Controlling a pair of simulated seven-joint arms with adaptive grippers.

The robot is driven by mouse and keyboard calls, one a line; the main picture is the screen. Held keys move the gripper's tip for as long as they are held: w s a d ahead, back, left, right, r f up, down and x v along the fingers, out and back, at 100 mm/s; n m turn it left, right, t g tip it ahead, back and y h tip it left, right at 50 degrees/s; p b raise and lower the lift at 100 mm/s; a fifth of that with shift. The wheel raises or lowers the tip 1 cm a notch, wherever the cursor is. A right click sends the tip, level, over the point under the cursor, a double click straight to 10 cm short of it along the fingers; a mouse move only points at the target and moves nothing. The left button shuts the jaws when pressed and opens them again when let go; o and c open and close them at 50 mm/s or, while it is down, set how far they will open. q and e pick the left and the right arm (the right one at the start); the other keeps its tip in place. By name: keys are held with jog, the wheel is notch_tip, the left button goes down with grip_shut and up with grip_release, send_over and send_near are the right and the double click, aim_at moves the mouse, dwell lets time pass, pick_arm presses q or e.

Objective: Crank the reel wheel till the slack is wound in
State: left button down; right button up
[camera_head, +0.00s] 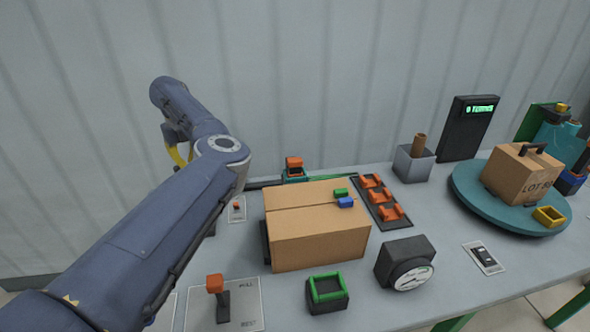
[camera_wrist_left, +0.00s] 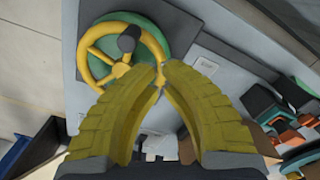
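The reel wheel (camera_wrist_left: 100,55) shows in the left wrist view at upper left. It has a yellow rim and spokes in front of a green disc, with a dark crank knob (camera_wrist_left: 127,40) on its right side. My left gripper (camera_wrist_left: 161,72) has its yellow fingertips close together, with nothing visible held between them. The fingertips appear right of and below the knob, near the rim; I cannot tell if they touch it. In the head view my left arm reaches in from the left and a yellow strip shows behind it. I cannot make out the wheel or any slack line there.
A cardboard box (camera_head: 317,238) with small green and blue pieces stands mid-table. Around it are an orange-handled lever (camera_head: 215,284), a green-rimmed bin (camera_head: 327,289), a dark gauge block (camera_head: 405,262) and a tray with orange hooks (camera_head: 378,198). A teal turntable (camera_head: 470,195) carries another box.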

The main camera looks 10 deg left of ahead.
pick_arm(q)
jog(key=shift+f, duration=1.65)
